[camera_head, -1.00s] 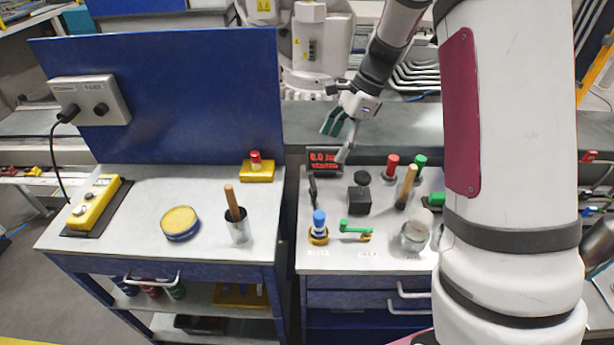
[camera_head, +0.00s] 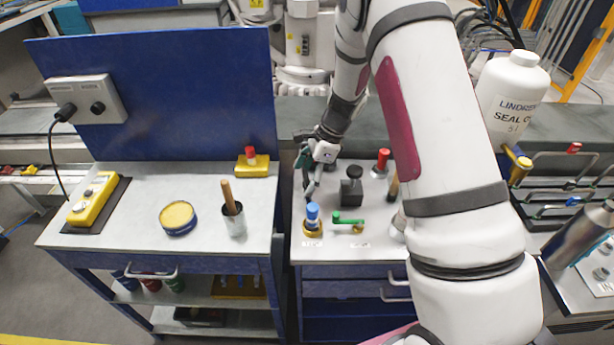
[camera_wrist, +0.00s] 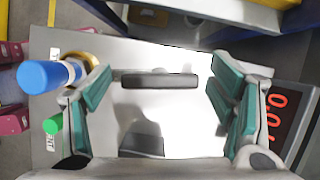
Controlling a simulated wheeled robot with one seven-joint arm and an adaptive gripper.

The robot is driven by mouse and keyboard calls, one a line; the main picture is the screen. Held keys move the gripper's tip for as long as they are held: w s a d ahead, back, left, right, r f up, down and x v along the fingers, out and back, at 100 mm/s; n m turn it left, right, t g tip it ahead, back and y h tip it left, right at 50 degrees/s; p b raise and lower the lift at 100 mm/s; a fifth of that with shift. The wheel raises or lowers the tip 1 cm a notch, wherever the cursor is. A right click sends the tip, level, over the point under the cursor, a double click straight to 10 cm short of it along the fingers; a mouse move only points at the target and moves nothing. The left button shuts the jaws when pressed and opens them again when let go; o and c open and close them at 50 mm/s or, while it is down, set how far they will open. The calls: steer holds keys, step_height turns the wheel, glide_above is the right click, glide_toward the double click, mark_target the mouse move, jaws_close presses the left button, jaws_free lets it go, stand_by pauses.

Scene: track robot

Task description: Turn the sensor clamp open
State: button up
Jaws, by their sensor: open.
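A dark bar-shaped handle (camera_wrist: 160,81), which I take to be the sensor clamp, stands on the pale bench top in the wrist view. It lies crosswise between my fingers, apart from both pads. My gripper (camera_wrist: 158,90) is open, with green pads on either side of the handle. In the head view my gripper (camera_head: 308,182) hangs over the left part of the right bench, and it hides the handle there. I cannot tell how high the fingertips are above the bench.
A blue-capped yellow fitting (camera_head: 313,219) and a green lever (camera_head: 347,219) stand in front of my gripper. A black block with a knob (camera_head: 351,192) stands to its right. The red-digit display (camera_wrist: 287,112) is close beside one finger in the wrist view.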

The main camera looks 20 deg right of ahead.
steer(key=shift+f, duration=0.1)
steer(key=c, duration=1.1)
steer(key=shift+c, duration=0.3)
steer(key=shift+n+b, duration=0.3)
steer(key=n+g+b, duration=0.1)
steer(key=n+b, duration=0.1)
steer(key=n, duration=0.1)
steer(key=shift+w+f, duration=0.1)
steer(key=shift+w, duration=0.05)
steer(key=n+g+b, duration=0.2)
steer(key=n, duration=0.2)
steer(key=shift+h+b, duration=0.4)
steer(key=n+g+h+b, duration=0.1)
steer(key=n, duration=0.3)
steer(key=shift+n+b, duration=0.4)
steer(key=shift+n+g+h+b, duration=0.45)
steer(key=shift+n+h, duration=0.25)
steer(key=shift+n, duration=1.1)
